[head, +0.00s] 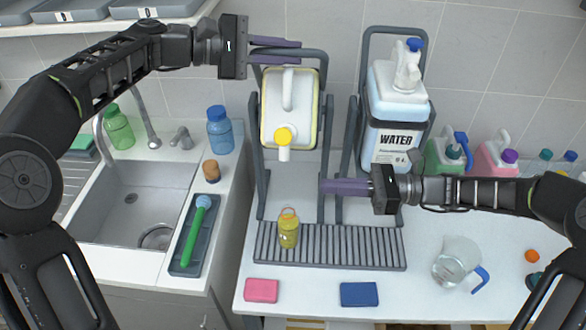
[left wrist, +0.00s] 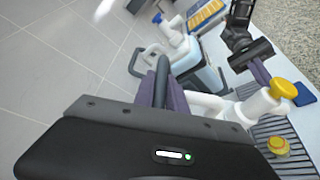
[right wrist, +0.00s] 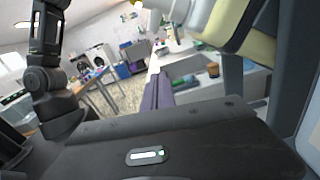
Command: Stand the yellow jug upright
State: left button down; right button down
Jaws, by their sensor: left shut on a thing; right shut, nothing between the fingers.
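The yellow jug (head: 308,110), white with a yellow edge and yellow cap (head: 283,136), sits tipped forward in a grey tilting cradle (head: 328,125), its spout pointing down. Its yellow cap also shows in the left wrist view (left wrist: 284,95). My left gripper (head: 298,48) is shut on the top bar of that cradle, above the jug. The bar shows between its fingers in the left wrist view (left wrist: 162,75). My right gripper (head: 324,187) is shut and empty, in front of the stand between the two cradles. Part of the jug shows in the right wrist view (right wrist: 255,45).
A small yellow container (head: 288,232) stands on the slatted drip grille (head: 340,258) below the spout. The WATER jug (head: 395,140) stands upright in the neighbouring cradle. A sink (head: 130,205) lies left. Sponges (head: 262,290) and a clear pitcher (head: 455,262) are on the counter.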

jog(key=shift+a+r, duration=0.1)
dwell(0.3)
pick_arm(q)
jog(key=shift+f, duration=0.1)
pick_arm(e)
jog(key=a+r, duration=0.3)
jog(key=a, duration=0.5)
jog(key=shift+w+a+r, duration=0.15)
jog(key=shift+a+r, duration=0.15)
